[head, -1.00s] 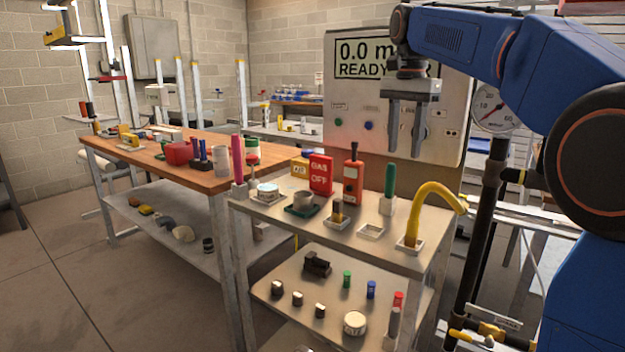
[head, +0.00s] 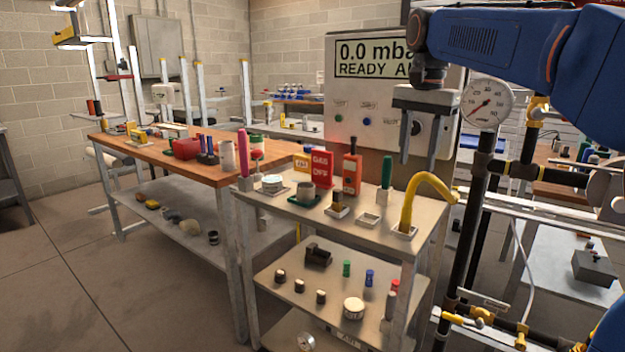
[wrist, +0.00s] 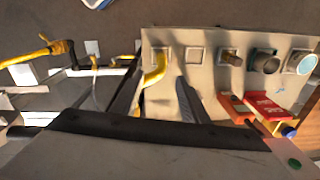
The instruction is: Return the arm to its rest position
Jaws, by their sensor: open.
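My blue arm (head: 500,50) reaches in from the upper right in the head view. My gripper (head: 418,165) hangs from it, fingers pointing down, open and empty above the back right of the grey tool cart (head: 330,228). In the head view it overlaps the grey display panel (head: 345,105). In the wrist view the two dark fingers of my gripper (wrist: 160,80) are spread, with the cart top below. The yellow curved hose (head: 408,205) stands in a white holder at the cart's right end. It shows beside the fingers in the wrist view (wrist: 156,70).
The cart holds a red gas-off sign (head: 321,168), a red detector (head: 352,172) and a green-handled tool (head: 386,175). A pressure gauge (head: 487,103) and dark pipes stand close right of the gripper. A wooden workbench (head: 165,152) is at left. Floor at lower left is clear.

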